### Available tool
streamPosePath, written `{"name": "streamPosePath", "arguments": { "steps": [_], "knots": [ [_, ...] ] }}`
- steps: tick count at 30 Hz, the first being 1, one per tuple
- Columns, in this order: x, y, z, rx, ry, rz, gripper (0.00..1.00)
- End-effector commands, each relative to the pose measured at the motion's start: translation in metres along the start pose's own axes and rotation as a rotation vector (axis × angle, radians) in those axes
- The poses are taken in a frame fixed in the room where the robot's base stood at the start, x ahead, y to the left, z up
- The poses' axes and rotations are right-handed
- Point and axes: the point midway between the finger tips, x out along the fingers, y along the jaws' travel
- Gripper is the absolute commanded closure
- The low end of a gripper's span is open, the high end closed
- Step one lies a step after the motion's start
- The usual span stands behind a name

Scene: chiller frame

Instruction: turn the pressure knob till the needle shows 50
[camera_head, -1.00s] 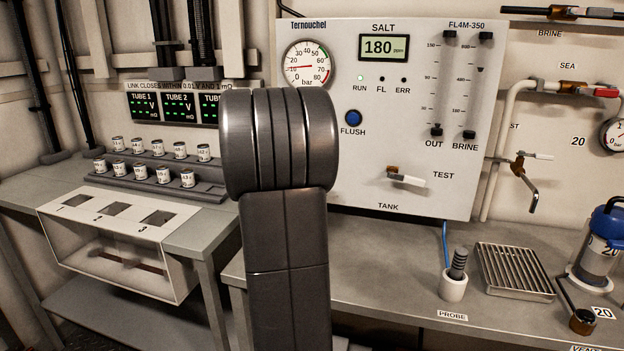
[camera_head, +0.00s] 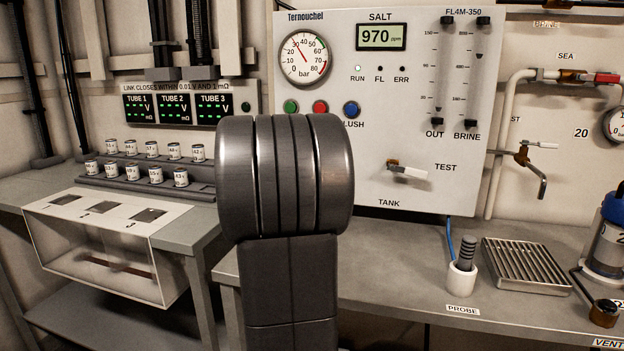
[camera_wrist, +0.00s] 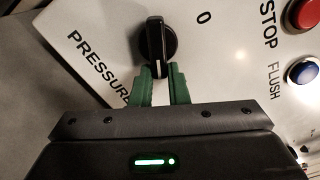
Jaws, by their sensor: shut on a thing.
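The black pressure knob (camera_wrist: 157,40) shows in the wrist view, next to the printed word PRESSURE. The green fingers of my gripper (camera_wrist: 163,76) are shut on the knob's near end. In the head view my own arm hides the knob and the gripper. The round pressure gauge (camera_head: 304,57), marked in bar, is at the panel's upper left. Its needle points up and slightly left, at roughly 30, left of the 50 mark. The exact reading is too small to tell.
The panel (camera_head: 420,180) carries a SALT display (camera_head: 381,37) reading 970, and green, red (camera_head: 320,107) and blue (camera_head: 351,109) buttons near my arm. A white-handled TEST valve (camera_head: 408,170) sticks out to the right. A probe cup (camera_head: 461,280) stands on the bench.

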Motion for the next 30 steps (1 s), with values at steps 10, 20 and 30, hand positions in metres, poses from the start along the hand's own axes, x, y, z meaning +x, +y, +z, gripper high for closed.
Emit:
{"name": "streamPosePath", "arguments": {
  "steps": [10, 20, 30],
  "knots": [
    [-0.0003, 0.0065, 0.0016, 0.159, -0.004, 0.004, 1.0],
    [-0.0003, 0.0054, 0.0027, 0.197, -0.004, 0.003, 1.0],
    [-0.0001, 0.0043, 0.0031, 0.195, -0.005, 0.001, 0.72]
  ]
}}
